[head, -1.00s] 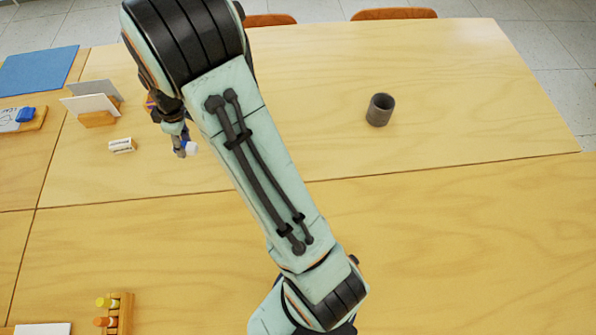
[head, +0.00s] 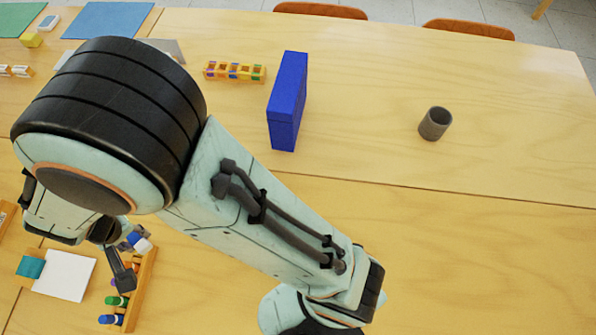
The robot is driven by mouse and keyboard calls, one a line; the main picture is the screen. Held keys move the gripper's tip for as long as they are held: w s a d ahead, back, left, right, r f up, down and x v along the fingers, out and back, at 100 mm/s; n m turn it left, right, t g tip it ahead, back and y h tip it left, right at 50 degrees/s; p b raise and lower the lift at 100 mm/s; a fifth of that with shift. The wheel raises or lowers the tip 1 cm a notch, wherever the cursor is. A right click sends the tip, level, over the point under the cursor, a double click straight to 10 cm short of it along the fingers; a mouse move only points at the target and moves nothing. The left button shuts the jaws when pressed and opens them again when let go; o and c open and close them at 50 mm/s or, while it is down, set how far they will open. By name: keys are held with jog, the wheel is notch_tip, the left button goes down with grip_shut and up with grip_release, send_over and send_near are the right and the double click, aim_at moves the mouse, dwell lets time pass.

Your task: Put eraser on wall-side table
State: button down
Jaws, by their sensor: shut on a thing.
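My gripper (head: 126,262) is low at the left of the head view, below the big dark joint of my arm. It is shut on a small white and blue piece (head: 140,243), which looks like the eraser. The piece is partly hidden by my gripper, and its height above the surface is hard to judge. It is over the near tabletop (head: 420,240), beside a wooden rack of coloured bottles (head: 130,303). Beyond a seam lies the far tabletop (head: 360,110). No wall shows, so I cannot tell which table is wall-side.
On the far tabletop are a tall blue box (head: 288,105), a grey cup (head: 435,123) and a wooden rack of coloured pieces (head: 235,71). A white sheet (head: 65,275) lies left of my gripper. A blue mat (head: 108,20) is at the back left. The near right is clear.

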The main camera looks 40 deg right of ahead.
jog(key=s+a+n, duration=0.3)
jog(key=s+a, duration=0.3)
jog(key=s, duration=0.3)
jog(key=s+a+n, duration=0.4)
jog(key=s+a, duration=0.1)
jog(key=s, duration=0.4)
jog(key=shift+g+y, duration=0.3)
jog(key=shift+y, duration=0.1)
jog(key=w+a+f, duration=0.1)
jog(key=a+f, duration=0.1)
jog(key=a, duration=0.2)
jog(key=w+a+f, duration=0.2)
jog(key=a+f, duration=0.1)
jog(key=a, duration=0.1)
jog(key=w+a+f, duration=0.1)
jog(key=a+f, duration=0.2)
jog(key=a, duration=0.1)
jog(key=shift+w+a+f, duration=0.15)
jog(key=shift+w+a, duration=0.05)
jog(key=shift+a, duration=0.15)
jog(key=shift+a+f, duration=0.2)
jog(key=shift+f, duration=0.1)
jog(key=shift+w+a+f, duration=0.1)
jog(key=shift+a+f, duration=0.05)
jog(key=shift+f, duration=1.5)
jog(key=c, duration=0.9)
grip_release()
jog(key=shift+f, duration=0.15)
